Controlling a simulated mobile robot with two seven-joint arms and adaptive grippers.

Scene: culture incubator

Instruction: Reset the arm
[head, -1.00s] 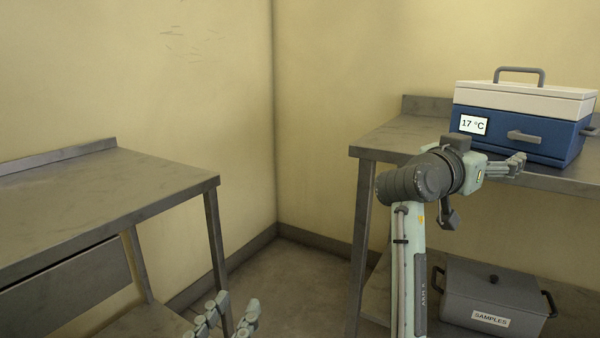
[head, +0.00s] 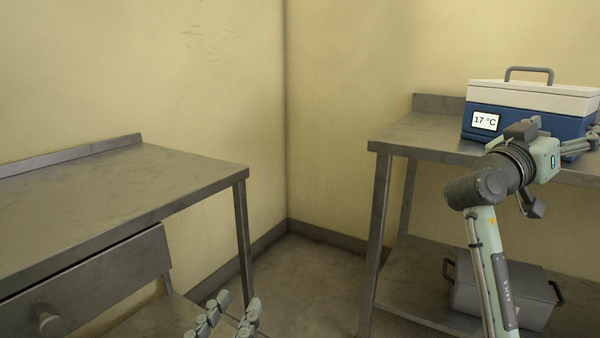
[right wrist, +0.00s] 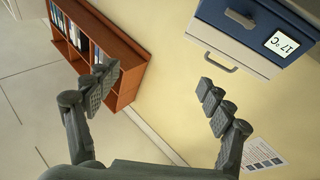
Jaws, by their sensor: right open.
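My right arm (head: 490,230) rises at the right of the head view. Its gripper (head: 585,146) is at the right edge, in front of the blue and cream incubator box (head: 530,96), which reads 17 °C. In the right wrist view my right gripper (right wrist: 158,86) is open with nothing between its fingers. The incubator box (right wrist: 262,28) shows upside down at the top right there, apart from the fingers. My left gripper (head: 228,318) shows at the bottom of the head view, fingers apart and empty.
A steel table with a drawer (head: 100,270) stands at the left. The incubator stands on a steel bench (head: 425,135); a grey lidded box (head: 535,290) is on its lower shelf, partly behind my arm. A brown bookshelf (right wrist: 125,50) shows in the wrist view. Floor between tables is clear.

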